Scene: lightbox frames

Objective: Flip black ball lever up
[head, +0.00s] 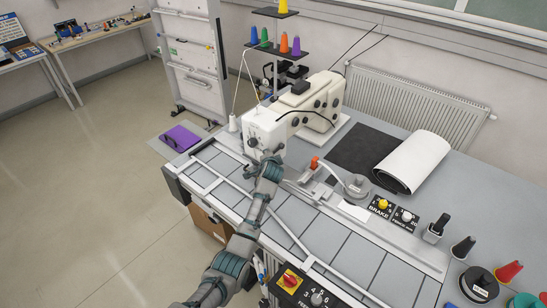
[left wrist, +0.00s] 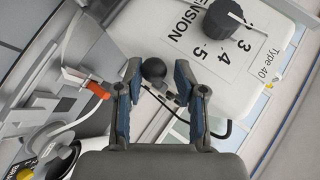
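The black ball (left wrist: 153,68) of the lever shows in the left wrist view, just beyond and between the fingertips of my left gripper (left wrist: 157,75). The fingers are apart, one on each side of the ball; I cannot tell whether either touches it. A short dark part shows below the ball. The white sewing machine (head: 268,132) stands at the table's far side. In the head view my left gripper (head: 268,160) is at the front of its head, and the ball is hidden. The machine's body with a TENSION dial (left wrist: 223,18) fills the upper right of the wrist view. My right gripper is not in view.
An orange-tipped lever (head: 314,163) and a round grey disc (head: 357,184) are right of my gripper; the orange tip also shows in the wrist view (left wrist: 98,90). Thread cones (head: 283,43) stand on a rack behind. A white roll (head: 412,160) lies on the table.

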